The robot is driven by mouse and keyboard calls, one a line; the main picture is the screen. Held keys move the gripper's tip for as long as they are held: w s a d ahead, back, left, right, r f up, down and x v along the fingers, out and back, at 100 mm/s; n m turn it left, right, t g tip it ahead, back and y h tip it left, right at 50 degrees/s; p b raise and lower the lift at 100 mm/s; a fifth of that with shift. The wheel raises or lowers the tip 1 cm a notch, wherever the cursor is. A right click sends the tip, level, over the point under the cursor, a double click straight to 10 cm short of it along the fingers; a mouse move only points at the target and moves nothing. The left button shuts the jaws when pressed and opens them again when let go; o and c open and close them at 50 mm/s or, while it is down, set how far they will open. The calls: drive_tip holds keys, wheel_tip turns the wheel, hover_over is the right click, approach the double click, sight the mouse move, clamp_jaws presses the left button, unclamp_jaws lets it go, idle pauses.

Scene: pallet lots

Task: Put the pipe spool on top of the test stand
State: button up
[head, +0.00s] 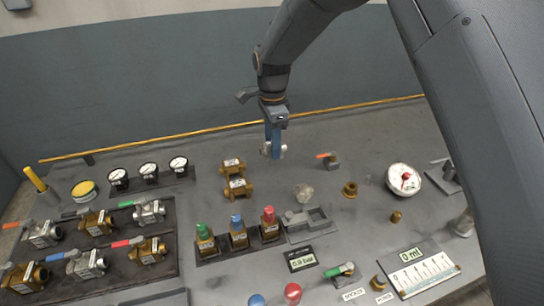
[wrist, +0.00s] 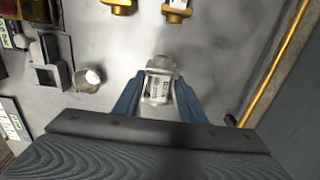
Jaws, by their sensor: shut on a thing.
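My gripper (head: 273,147) is shut on a silver pipe fitting with a white label, which looks like the pipe spool (head: 266,149). It is held above the back of the bench. In the wrist view the spool (wrist: 159,86) sits between the two blue fingers, its flanged end pointing away from me. The label print is too small to read. A grey fixture with a square recess (head: 318,225), which looks like the test stand, is on the bench to the front right of my gripper. It also shows at the left of the wrist view (wrist: 49,77).
Two labelled brass fittings (head: 236,187) lie left of my gripper. Green-, blue- and red-capped brass parts (head: 238,236) stand beside the fixture, with a readout (head: 302,260) in front. A clear round cup (head: 304,192) stands behind it. A yellow pipe (head: 215,130) runs along the back.

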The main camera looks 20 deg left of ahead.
drive_tip(key=shift+f+p, duration=0.7)
drive_tip(key=shift+f, duration=1.75)
drive_tip(key=shift+f, duration=0.15)
drive_tip(key=o, duration=1.4)
wheel_tip(320, 180, up, 12)
drive_tip(key=b, duration=0.4)
